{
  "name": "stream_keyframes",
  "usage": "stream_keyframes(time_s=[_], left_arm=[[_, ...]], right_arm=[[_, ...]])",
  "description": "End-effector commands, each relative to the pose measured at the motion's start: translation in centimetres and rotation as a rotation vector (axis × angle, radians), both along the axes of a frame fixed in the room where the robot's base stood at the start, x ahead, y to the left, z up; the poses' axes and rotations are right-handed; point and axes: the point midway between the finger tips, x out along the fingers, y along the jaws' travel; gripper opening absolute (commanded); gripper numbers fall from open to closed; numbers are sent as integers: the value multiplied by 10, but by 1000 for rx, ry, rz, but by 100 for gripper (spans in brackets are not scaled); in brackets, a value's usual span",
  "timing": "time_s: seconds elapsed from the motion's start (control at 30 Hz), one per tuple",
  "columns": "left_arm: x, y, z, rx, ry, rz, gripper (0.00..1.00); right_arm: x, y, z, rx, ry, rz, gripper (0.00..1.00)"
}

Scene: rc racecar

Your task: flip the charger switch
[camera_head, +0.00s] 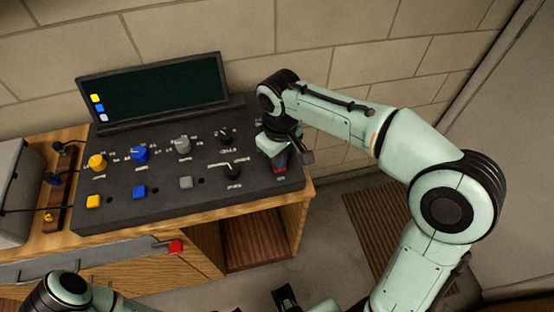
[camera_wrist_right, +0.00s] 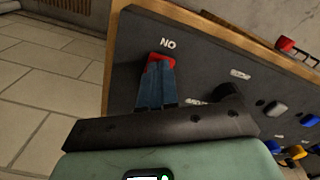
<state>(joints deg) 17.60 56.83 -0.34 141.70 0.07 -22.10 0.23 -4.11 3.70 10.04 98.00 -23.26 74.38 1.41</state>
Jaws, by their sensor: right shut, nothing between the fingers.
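The charger (camera_head: 130,212) is a dark sloped panel with knobs and buttons on a wooden bench. Its red switch (camera_head: 281,169) is at the right end of the panel, mostly covered by my right gripper (camera_head: 277,158). In the right wrist view the red switch (camera_wrist_right: 160,60) shows just beyond the tips of my right gripper (camera_wrist_right: 156,84), below a white label reading "NO" in that picture. The fingers are shut with nothing between them; their tips overlap the switch, and contact is unclear. My left gripper (camera_head: 286,297) is partly visible at the bottom edge; its opening is unclear.
A dark screen (camera_head: 165,88) stands behind the panel against the block wall. Yellow (camera_head: 97,162), blue (camera_head: 140,153) and grey (camera_head: 182,144) knobs sit left of the switch. A red connector (camera_head: 175,247) is at the bench front. Floor is clear to the right.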

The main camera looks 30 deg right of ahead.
Motion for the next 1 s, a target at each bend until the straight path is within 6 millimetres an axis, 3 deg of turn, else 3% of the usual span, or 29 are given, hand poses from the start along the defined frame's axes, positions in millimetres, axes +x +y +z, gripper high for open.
stream_keyframes(time_s=[0.67, 1.0], left_arm=[[-2, 0, -6, 0, 2, 0, 43], [4, 0, 12, 0, -6, 0, 43]], right_arm=[[0, 0, -10, 0, 0, 0, 0], [0, 0, 11, 0, 0, 0, 0]])
